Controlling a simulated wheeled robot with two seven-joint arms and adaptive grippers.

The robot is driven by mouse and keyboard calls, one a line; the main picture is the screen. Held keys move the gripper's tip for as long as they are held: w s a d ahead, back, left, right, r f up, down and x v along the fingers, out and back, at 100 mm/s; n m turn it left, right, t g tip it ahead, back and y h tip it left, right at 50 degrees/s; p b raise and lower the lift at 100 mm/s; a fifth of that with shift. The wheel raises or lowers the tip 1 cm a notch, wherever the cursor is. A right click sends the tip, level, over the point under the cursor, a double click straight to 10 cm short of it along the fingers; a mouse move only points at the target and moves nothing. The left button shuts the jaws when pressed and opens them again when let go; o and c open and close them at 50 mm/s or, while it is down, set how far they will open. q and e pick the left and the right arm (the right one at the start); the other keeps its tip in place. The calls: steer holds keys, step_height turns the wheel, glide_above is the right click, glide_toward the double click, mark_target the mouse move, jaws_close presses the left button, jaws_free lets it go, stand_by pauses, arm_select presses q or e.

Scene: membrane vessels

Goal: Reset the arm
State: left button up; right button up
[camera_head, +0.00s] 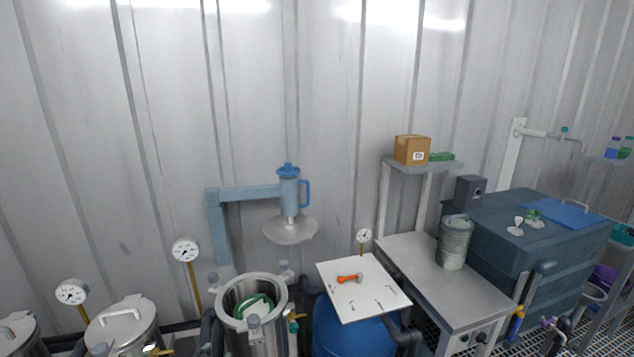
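Neither of my arms nor grippers shows in the head view. An open steel vessel (229,303) stands at the bottom centre with a green ring-like thing (256,309) inside it. Its round lid (290,230) hangs above and to the right, under a blue-handled lift (289,187) on a blue-grey arm. A white board (340,270) lies on a blue drum (335,335) to the right, with an orange tool (350,279) on it.
Closed vessels (122,325) stand at lower left beside gauges (186,251). At right are a steel bench (410,262) with a metal canister (454,243), a shelf with a cardboard box (411,149), and a dark blue-grey tank (520,260). A corrugated wall closes the back.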

arm_select(q)
steer(key=s+d+f+n+g+h, duration=0.2)
steer(key=s+f+g, duration=0.6)
steer(key=s, duration=0.8)
step_height(320, 180, down, 37)
steer(key=a+b, duration=0.2)
steer(key=b, duration=0.1)
steer(key=s+a+f+b, duration=0.1)
steer(key=s+a+f, duration=0.3)
steer(key=s+f, duration=0.7)
steer(key=s+a+f+g+y+b, duration=0.1)
steer(key=s+a+f, duration=0.3)
steer(key=s+f, duration=0.6)
steer(key=shift+s+a+f+m, duration=0.2)
steer(key=shift+s+f+m, duration=0.15)
steer(key=shift+f, duration=0.35)
arm_select(e)
steer(key=s+d+f, duration=0.3)
steer(key=s+f, duration=0.3)
steer(key=f, duration=0.2)
steer(key=shift+s+f+g, duration=0.2)
steer(key=shift+s+g, duration=0.1)
steer(key=shift+s, duration=0.1)
